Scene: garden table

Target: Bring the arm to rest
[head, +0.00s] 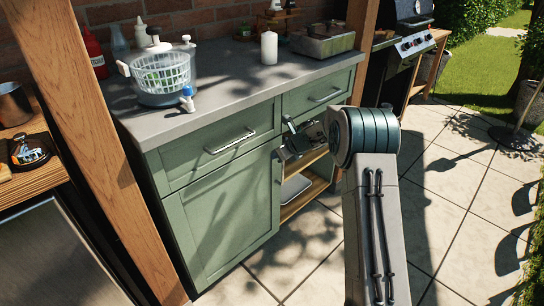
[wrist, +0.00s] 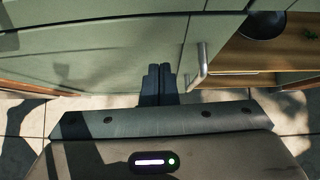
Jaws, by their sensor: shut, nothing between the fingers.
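My gripper (head: 290,142) is in front of the green cabinet (head: 222,215), below the countertop and near the upper end of the open shelves. In the wrist view my gripper (wrist: 159,72) shows two dark fingers closed together with nothing between them. A vertical metal door handle (wrist: 200,65) stands just to the right of the fingers in that view. I cannot tell whether the fingers touch the cabinet front. My arm reaches up from the bottom of the head view and bends at a round teal joint.
The grey countertop (head: 235,90) holds a white colander in a pot (head: 163,78), a white candle (head: 269,48) and a metal box (head: 322,42). A wooden post (head: 92,140) stands at left. A grill (head: 400,45) is at back right.

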